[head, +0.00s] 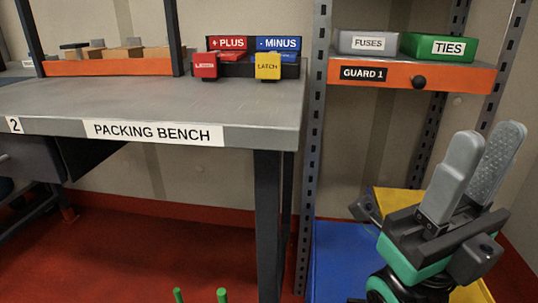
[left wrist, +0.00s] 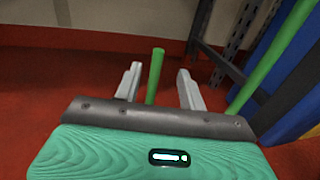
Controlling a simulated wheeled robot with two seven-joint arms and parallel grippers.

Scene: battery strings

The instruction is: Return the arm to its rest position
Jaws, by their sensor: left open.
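My right gripper (head: 489,137) is raised at the lower right of the head view, fingers pointing up. Its two grey fingers stand apart with nothing between them, and the textured face of one shows. My left gripper (left wrist: 160,82) shows in the left wrist view, its two grey fingers spread over the red floor. A thin green rod (left wrist: 155,74) appears in line with the gap between them; I cannot tell its distance. The fingers do not visibly grip it. I cannot make out the left gripper in the head view.
The packing bench (head: 225,108) fills the left, with a plus/minus rack (head: 290,70) on it. An orange shelf (head: 450,77) holds the fuses bin (head: 367,42) and ties bin (head: 437,47). Another green rod (left wrist: 275,55) stands near blue panels (left wrist: 285,45).

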